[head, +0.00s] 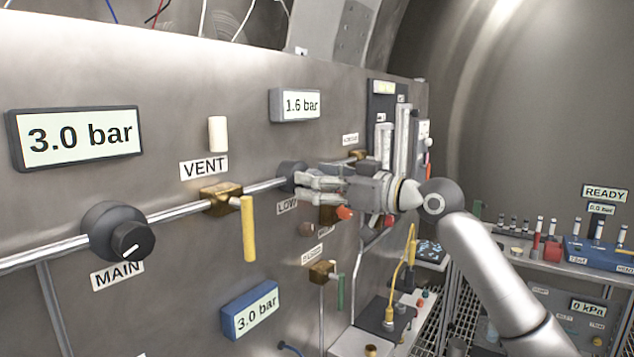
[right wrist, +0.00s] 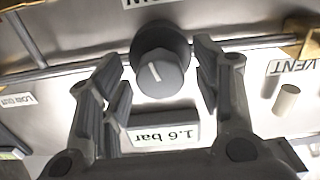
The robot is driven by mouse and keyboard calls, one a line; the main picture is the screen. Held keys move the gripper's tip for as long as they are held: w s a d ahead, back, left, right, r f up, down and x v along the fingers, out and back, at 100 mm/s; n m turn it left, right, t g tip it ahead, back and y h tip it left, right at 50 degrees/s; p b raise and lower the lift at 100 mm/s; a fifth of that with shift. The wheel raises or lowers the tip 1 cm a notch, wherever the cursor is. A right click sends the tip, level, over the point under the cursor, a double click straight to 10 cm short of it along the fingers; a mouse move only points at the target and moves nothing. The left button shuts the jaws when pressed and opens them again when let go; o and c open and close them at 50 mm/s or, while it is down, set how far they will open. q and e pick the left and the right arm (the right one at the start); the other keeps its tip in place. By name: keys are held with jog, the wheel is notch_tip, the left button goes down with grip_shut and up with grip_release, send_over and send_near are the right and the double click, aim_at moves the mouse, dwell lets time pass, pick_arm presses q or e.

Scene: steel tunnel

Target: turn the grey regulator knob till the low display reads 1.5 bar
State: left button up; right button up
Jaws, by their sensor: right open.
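The grey regulator knob (head: 290,176) sits on the pipe above the LOW label (head: 287,207), partly hidden by my right gripper in the head view. In the right wrist view the knob (right wrist: 161,72) shows its white pointer line. The low display (head: 296,104) above it reads 1.6 bar, and it shows upside down in the right wrist view (right wrist: 163,133). My right gripper (head: 305,187) is open, with its fingers on either side of the knob and visible gaps between. My left gripper is not in view.
The MAIN knob (head: 118,232) and its 3.0 bar display (head: 75,137) are at the left. The VENT valve's yellow handle (head: 249,228) hangs between the knobs. A second blue 3.0 bar display (head: 250,311) is lower down. A bench with a blue rack (head: 600,253) stands at the right.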

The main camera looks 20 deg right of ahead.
jog(key=v, duration=1.1)
jog(key=shift+s+d, duration=0.2)
jog(key=shift+s, duration=0.05)
jog(key=shift+w+f, duration=0.1)
